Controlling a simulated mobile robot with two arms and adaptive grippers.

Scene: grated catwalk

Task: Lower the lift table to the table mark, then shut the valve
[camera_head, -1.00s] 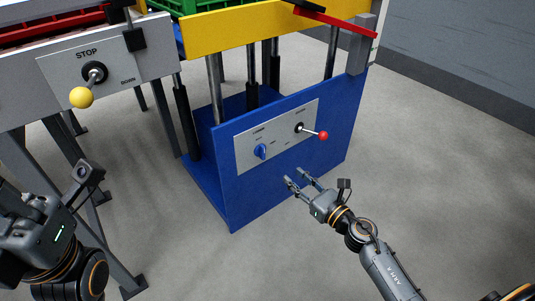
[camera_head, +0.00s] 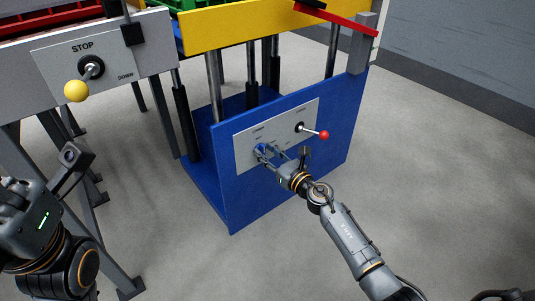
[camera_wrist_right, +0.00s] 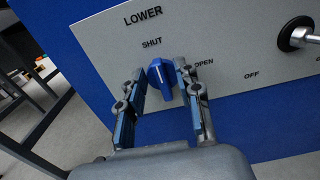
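The lift table has a yellow top (camera_head: 235,27), dark posts and a blue base (camera_head: 335,130). A grey panel (camera_head: 243,153) on its front carries the valve, a blue knob (camera_wrist_right: 161,80), with labels LOWER, SHUT and OPEN. The knob's grip points roughly towards SHUT. My right gripper (camera_wrist_right: 160,70) is open, with one finger on each side of the knob; I cannot tell if they touch it. In the head view this gripper (camera_head: 270,152) largely covers the knob. My left gripper is only partly in view at lower left; its fingers do not show clearly.
A red-balled lever (camera_head: 322,135) sticks out right of the knob. A red bar (camera_head: 330,17) lies near a grey post (camera_head: 361,45) at the table's top right. The neighbouring conveyor's STOP/DOWN panel has a yellow-balled lever (camera_head: 76,91). Grey floor (camera_head: 420,175) is clear on the right.

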